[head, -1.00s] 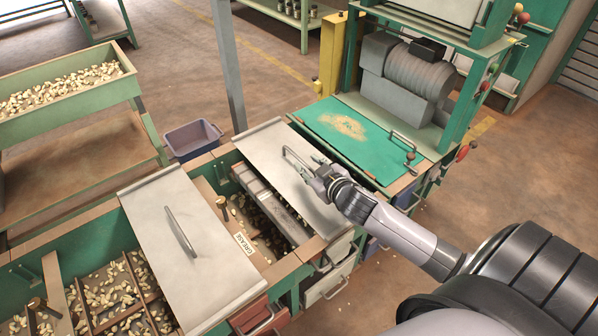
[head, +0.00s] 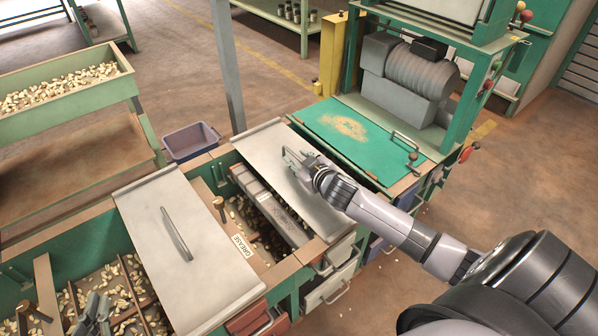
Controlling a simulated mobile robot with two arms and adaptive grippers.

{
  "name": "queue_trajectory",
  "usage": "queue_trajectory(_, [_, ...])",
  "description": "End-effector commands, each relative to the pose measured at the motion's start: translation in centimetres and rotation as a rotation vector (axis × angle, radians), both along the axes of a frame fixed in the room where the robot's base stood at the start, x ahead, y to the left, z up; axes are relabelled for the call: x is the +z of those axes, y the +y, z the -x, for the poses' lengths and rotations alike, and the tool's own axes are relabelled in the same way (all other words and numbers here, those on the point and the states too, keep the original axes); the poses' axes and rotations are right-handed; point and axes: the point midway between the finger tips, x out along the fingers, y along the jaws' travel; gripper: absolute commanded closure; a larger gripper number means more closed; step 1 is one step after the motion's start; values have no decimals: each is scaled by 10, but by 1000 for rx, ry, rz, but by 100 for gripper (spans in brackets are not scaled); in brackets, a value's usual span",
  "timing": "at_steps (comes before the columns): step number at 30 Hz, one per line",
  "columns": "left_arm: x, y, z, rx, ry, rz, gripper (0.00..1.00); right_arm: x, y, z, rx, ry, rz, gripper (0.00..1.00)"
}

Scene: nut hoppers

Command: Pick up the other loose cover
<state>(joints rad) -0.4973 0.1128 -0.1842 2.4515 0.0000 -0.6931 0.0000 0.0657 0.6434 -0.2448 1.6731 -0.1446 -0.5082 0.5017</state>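Two metal covers with bar handles lie over the green hopper bench. The nearer cover (head: 205,262) lies at lower left, its handle standing free. The farther cover (head: 258,146) lies beside the green-topped machine, partly hidden by my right gripper. My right gripper (head: 302,163) is at the farther cover's handle (head: 289,155), its fingers overlapping it. Whether they are closed on it cannot be made out. My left gripper (head: 97,304) is at the bottom left, over the nut compartments, with its fingers apart and nothing seen between them.
An open compartment with a grey block (head: 272,212) and nuts lies between the covers. A GREASE label (head: 242,245) is on its ledge. A machine with a green top (head: 345,150) stands behind. A grey-blue bin (head: 190,142) and a grey post (head: 228,70) stand beyond the bench.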

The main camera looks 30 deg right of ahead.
Motion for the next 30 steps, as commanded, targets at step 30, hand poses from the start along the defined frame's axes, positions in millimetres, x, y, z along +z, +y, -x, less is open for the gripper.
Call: queue_trajectory(30, [2,0,-1,0,-12,3,100,0,0,-1,-1,-1,0,100])
